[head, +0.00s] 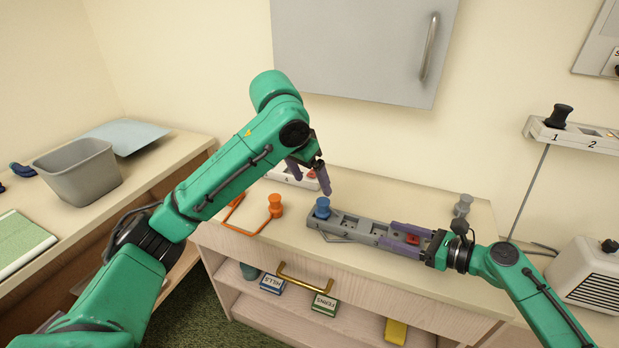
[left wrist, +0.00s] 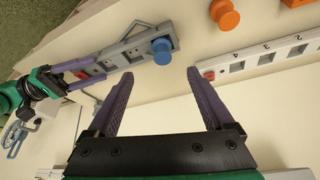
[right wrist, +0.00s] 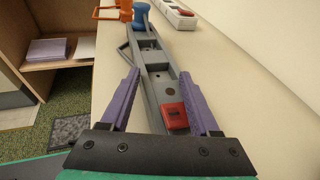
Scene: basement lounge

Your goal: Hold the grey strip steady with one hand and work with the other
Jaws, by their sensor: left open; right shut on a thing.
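The grey strip (head: 350,226) lies on the cabinet top, with square recesses, a blue knob (head: 322,208) at its left end and a red rocker (head: 409,238) near its right end. My right gripper (right wrist: 160,78) is shut on the strip near the red rocker, one finger along each side. My left gripper (head: 308,176) is open and empty, raised behind the blue knob. In the left wrist view the blue knob (left wrist: 161,51) shows between and beyond its fingers. A white numbered strip (left wrist: 265,60) with a red part lies near; my left gripper partly hides it in the head view.
An orange knob (head: 275,205) with an orange loop lies left of the strip. A grey knob (head: 462,204) stands at the back right. A white strip with a black knob (head: 559,116) is on the wall; a white box (head: 588,278) stands far right.

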